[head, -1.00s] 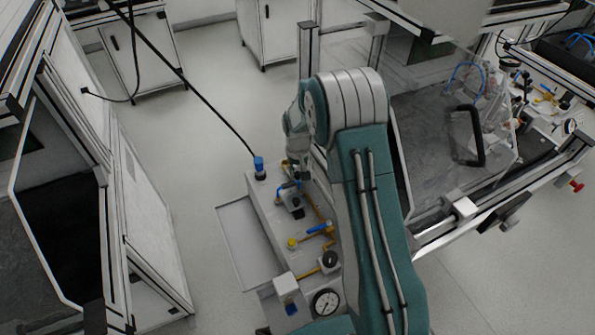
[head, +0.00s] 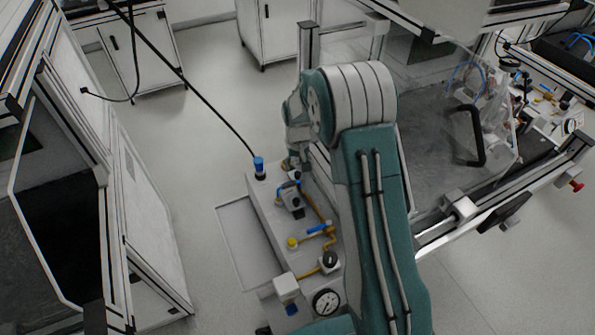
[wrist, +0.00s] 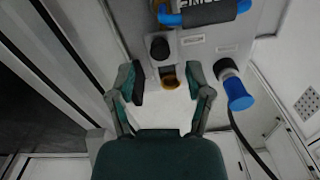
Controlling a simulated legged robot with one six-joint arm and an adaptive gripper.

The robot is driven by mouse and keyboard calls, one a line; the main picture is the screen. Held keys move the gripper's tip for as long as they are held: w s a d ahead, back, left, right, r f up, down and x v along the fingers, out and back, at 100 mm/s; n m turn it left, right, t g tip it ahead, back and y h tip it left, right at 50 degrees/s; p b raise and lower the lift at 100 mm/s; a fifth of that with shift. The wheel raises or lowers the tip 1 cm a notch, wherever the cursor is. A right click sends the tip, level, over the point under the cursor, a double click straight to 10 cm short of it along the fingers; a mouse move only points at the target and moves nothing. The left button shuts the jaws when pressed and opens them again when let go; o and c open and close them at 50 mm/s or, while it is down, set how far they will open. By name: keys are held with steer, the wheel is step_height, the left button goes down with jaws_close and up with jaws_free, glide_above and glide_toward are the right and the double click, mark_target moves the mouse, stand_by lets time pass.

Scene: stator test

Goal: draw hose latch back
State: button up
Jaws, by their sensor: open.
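A black hose ends in a blue connector (head: 259,165) standing at the far end of the grey panel box; the blue connector also shows in the wrist view (wrist: 238,92), right of my gripper. My gripper (wrist: 168,85) is open. I cannot tell whether the fingers touch the panel. In the head view my gripper is small and partly hidden behind my arm, just right of the blue connector. I cannot make out a separate latch on the hose.
The panel box (head: 262,203) carries a dark device with a blue handle (head: 291,198), a yellow pipe with a blue lever (head: 318,228), a black knob and a gauge (head: 326,302). A framed enclosure stands close on the right.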

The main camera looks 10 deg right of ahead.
step_height(320, 180, up, 8)
steer(key=shift+r, duration=0.2)
stand_by(0.4)
step_height(320, 180, up, 8)
steer(key=t, duration=0.1)
glide_above(298, 173)
steer(key=s, duration=0.5)
steer(key=s+r+t, duration=0.2)
steer(key=s+r, duration=0.6)
steer(key=s+r+t, duration=0.2)
steer(key=s, duration=1.6)
steer(key=shift+s+a+r+t, duration=0.25)
steer(key=shift+s+a+t, duration=0.05)
steer(key=shift+s, duration=0.1)
